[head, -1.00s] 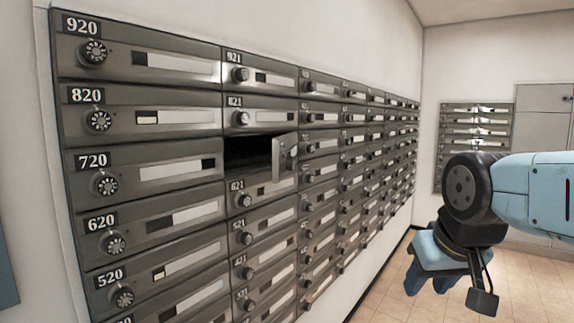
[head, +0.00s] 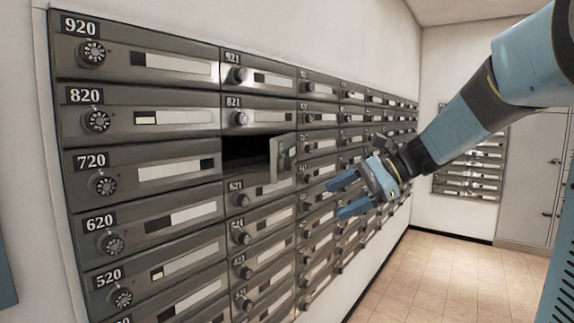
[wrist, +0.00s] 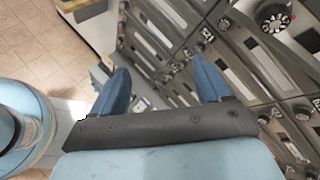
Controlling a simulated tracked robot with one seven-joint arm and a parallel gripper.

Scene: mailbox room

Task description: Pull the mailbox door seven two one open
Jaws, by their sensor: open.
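The mailbox door (head: 283,157) between doors 821 and 621 stands swung outward, hinged on its right side. Its own number does not show; by its place it is door 721. The dark compartment (head: 246,152) behind it is exposed. My gripper (head: 335,199) is open and empty, to the right of and a little below this door, apart from it. Its blue fingers point left. In the wrist view the two fingers (wrist: 160,68) are spread with nothing between them. I cannot make out the open door in the wrist view.
The wall of dark grey mailboxes (head: 180,219) with protruding round knobs runs away to the right. Another mailbox block (head: 470,170) and a grey cabinet (head: 535,170) stand at the far wall. The tiled floor (head: 450,280) is clear.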

